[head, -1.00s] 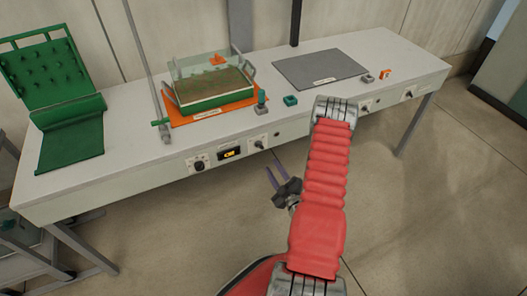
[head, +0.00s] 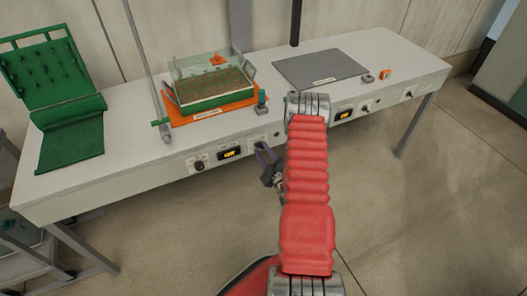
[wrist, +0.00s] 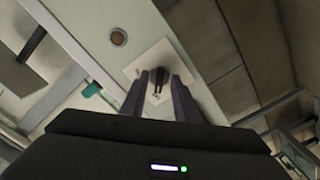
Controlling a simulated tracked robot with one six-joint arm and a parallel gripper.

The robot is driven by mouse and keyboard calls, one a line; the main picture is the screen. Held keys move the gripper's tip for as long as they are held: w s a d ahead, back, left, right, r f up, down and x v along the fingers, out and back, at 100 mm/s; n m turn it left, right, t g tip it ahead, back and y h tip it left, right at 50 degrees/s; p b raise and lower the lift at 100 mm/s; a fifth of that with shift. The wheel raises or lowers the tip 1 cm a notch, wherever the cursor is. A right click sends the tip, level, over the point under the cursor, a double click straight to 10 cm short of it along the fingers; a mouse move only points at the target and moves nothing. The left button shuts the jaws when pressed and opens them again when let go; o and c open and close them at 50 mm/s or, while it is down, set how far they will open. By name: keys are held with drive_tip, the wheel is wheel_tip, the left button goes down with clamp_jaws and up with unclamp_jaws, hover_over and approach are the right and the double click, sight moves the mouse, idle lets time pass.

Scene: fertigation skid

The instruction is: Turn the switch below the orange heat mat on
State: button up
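The orange heat mat (head: 244,104) lies on the bench under a clear box with a green base. On the bench's front panel below it is the switch (head: 259,139), partly hidden by my gripper (head: 262,149). In the wrist view the switch (wrist: 157,76) is a dark lever on a pale plate. My gripper (wrist: 158,92) has its two dark fingers apart, one on each side of the lever. I see a gap between them and cannot tell whether either touches it.
An orange-lit display (head: 229,153) and a dark knob (head: 198,164) sit left of the switch. A grey mat (head: 321,69) lies on the bench further right, with another display (head: 345,115) below it. A round brownish part (wrist: 118,38) is near the plate. The floor in front is clear.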

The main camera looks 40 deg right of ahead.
clamp_jaws()
